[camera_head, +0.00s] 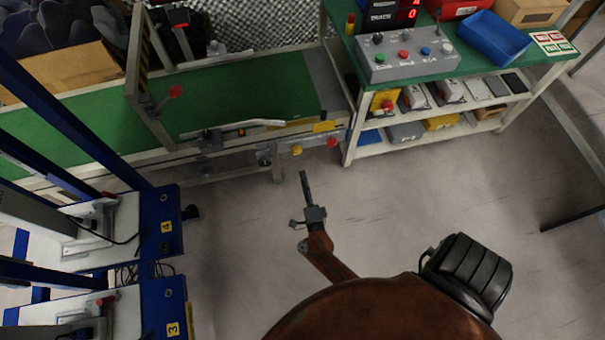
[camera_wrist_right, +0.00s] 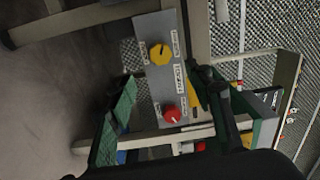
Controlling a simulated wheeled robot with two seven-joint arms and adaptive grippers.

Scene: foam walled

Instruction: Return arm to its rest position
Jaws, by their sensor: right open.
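My right arm, brown, reaches up from the bottom middle of the head view. Its dark right gripper (camera_head: 304,176) is above the bare floor, in front of the green conveyor table, and looks empty. From above, its fingers appear almost in line. In the right wrist view the dark fingers of the right gripper (camera_wrist_right: 168,88) stand apart, with a grey panel (camera_wrist_right: 155,87) carrying a yellow knob (camera_wrist_right: 160,54) and a red knob (camera_wrist_right: 172,114) beyond them. I see nothing held. My left gripper is not in view.
The green conveyor table (camera_head: 250,95) is at the back left, with blue-framed stations (camera_head: 160,225) at the left. A shelf bench at the back right carries a grey button box (camera_head: 405,58) and a blue tray (camera_head: 493,38). Open floor (camera_head: 450,185) lies to the right of the gripper.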

